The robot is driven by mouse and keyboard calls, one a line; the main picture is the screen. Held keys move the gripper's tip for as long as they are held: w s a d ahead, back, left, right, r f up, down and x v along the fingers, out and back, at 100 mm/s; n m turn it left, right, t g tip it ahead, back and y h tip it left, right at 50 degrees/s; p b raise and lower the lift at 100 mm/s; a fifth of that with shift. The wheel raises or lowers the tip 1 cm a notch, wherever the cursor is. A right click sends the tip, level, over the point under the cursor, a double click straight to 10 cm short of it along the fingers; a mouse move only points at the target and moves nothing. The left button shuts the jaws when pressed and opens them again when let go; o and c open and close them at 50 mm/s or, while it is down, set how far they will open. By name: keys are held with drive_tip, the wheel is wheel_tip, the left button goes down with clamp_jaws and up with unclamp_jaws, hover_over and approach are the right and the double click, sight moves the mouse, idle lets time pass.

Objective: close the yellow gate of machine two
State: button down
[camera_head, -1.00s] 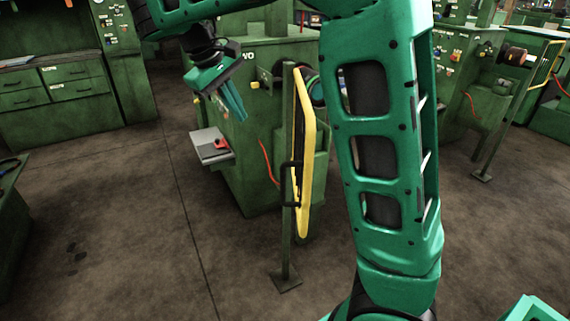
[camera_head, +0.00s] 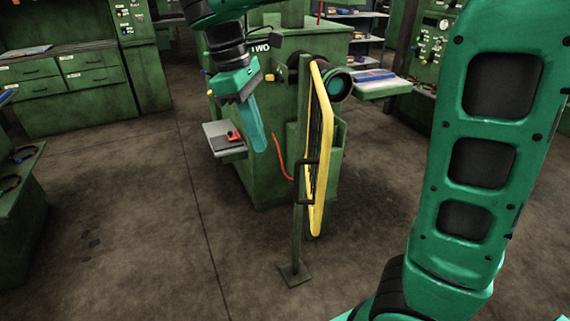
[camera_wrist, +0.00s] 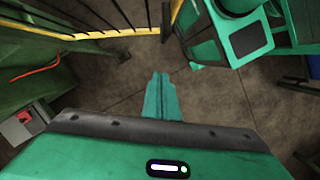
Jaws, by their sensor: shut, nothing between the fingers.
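The yellow gate (camera_head: 317,150) hangs on a green post (camera_head: 299,190) in front of machine two (camera_head: 253,170), seen nearly edge-on in the head view. It stands out from the machine, with its dark handle (camera_head: 305,180) near the post. In the wrist view the gate (camera_wrist: 100,34) runs across the top left, with yellow rail and dark bars. My gripper (camera_head: 259,148) points down, left of the gate and in front of the machine, apart from both. Its fingers are shut and empty, as the wrist view (camera_wrist: 161,78) also shows.
A grey shelf with a red item (camera_head: 226,138) juts from the machine's left side. A red cable (camera_head: 281,155) hangs on its front. A green bench (camera_head: 18,190) stands at the left edge. The floor (camera_head: 130,220) between them is clear.

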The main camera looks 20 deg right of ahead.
drive_tip(key=s+d+f, duration=0.3)
drive_tip(key=d+f, duration=0.1)
drive_tip(key=f, duration=0.2)
drive_tip(key=shift+s+d+f, duration=0.15)
drive_tip(key=shift+d+f, duration=0.15)
drive_tip(key=shift+f, duration=0.1)
